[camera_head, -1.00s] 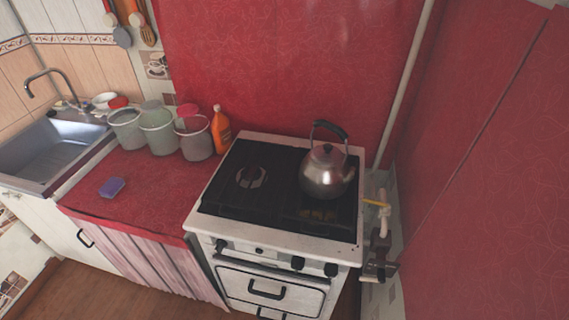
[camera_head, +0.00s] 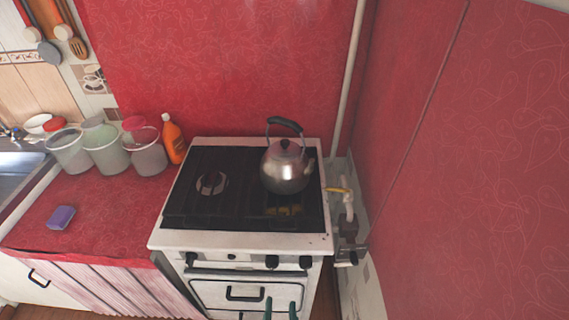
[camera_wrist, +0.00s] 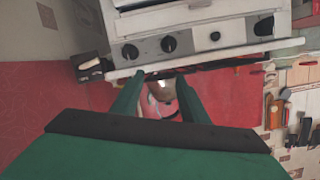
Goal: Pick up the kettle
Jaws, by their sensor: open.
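A shiny metal kettle (camera_head: 286,170) with a dark arched handle stands upright on the right rear part of the black stove top (camera_head: 190,207). Its spout points to the right. My gripper (camera_head: 280,304) shows as two green fingertips at the bottom edge, in front of the oven door and well below the kettle. In the wrist view my gripper (camera_wrist: 158,77) is open, its green fingers apart and holding nothing. That view looks upside down. A small shiny part, apparently the kettle (camera_wrist: 160,92), shows between the fingers beyond the stove edge.
The white stove's knobbed front panel (camera_head: 235,257) stands between my gripper and the top. An orange bottle (camera_head: 173,141), several buckets (camera_head: 107,150) and a purple sponge (camera_head: 61,217) are on the red counter to the left. A pipe with a valve (camera_head: 348,225) and a red wall are close on the right.

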